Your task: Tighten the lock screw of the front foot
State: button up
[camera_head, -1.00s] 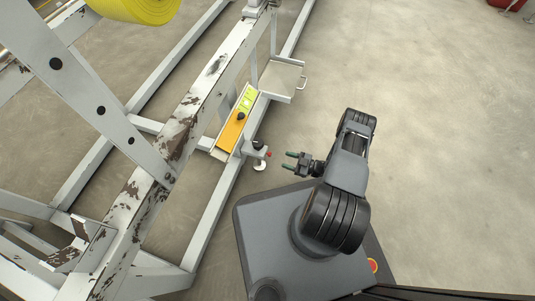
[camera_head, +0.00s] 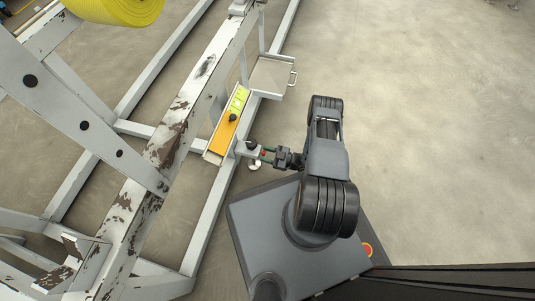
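The front foot is a white round pad (camera_head: 254,167) under a pale bracket (camera_head: 241,149) on the frame's lower rail, with a black knob (camera_head: 252,144) on top. The lock screw (camera_head: 264,154) is a small red piece on the bracket's right side, mostly covered by my fingers. My gripper (camera_head: 266,155) points left, with its greenish fingertips at the red screw, one on each side of it. At this size I cannot tell whether the fingers press on it or stand a little apart.
An orange plate (camera_head: 223,137) with a yellow-green level (camera_head: 238,103) and a black knob (camera_head: 233,118) lies on the frame just beyond the foot. A grey tray (camera_head: 268,76) with a handle juts out farther up. The floor (camera_head: 430,130) on the right is clear.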

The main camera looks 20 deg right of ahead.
jog(key=c, duration=0.7)
jog(key=shift+d, duration=0.1)
grip_shut()
jog(key=shift+m, duration=0.3)
jog(key=shift+s+a+m, duration=0.1)
jog(key=shift+a+m, duration=0.05)
jog(key=shift+m, duration=6.5)
jog(key=shift+s+a+m, duration=0.1)
jog(key=shift+m, duration=6.85)
